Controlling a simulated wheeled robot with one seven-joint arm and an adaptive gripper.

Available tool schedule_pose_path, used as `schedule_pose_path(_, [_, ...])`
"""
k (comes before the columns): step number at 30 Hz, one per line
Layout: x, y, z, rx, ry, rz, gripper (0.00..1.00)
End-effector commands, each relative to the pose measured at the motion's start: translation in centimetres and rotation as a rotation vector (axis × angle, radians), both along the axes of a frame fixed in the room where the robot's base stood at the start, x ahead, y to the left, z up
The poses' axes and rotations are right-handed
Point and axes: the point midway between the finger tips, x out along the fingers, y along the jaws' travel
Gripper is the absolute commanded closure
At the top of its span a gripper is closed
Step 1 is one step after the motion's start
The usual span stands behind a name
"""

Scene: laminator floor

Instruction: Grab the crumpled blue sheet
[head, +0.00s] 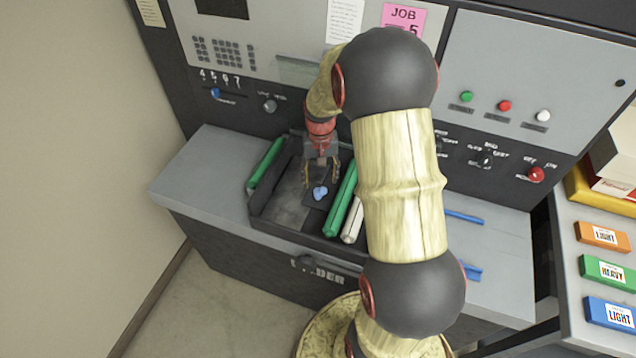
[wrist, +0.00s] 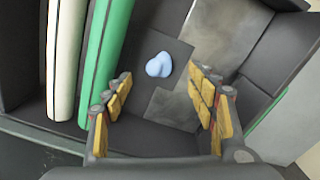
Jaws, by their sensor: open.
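The crumpled blue sheet (head: 320,193) is a small light-blue lump on a dark square patch in the dark tray (head: 278,208). In the wrist view the blue sheet (wrist: 159,65) lies ahead of my fingertips, a little left of the middle of the gap. My gripper (head: 321,183) points down over the tray, close to the sheet. In the wrist view my gripper (wrist: 166,85) is open, its yellow-padded fingers wide apart with nothing between them. The sheet looks apart from both fingers. I cannot tell the exact height above it.
A green roll (head: 341,202) and a white roll (head: 352,222) lie beside the sheet in the tray. Another green roll (head: 266,163) lies at the tray's left side. The control panel (head: 228,60) rises behind. The grey counter (head: 196,178) left of the tray is clear.

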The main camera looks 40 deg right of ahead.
Motion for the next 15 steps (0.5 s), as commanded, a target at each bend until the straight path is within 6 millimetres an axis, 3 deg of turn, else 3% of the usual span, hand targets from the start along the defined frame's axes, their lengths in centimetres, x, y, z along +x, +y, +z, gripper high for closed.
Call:
schedule_pose_path(11, [0.2,-0.1,-3.5,0.001,0.001,0.001,0.43])
schedule_pose_path(15, [0.4,-0.2,-5.6,0.001,0.001,0.002,0.43])
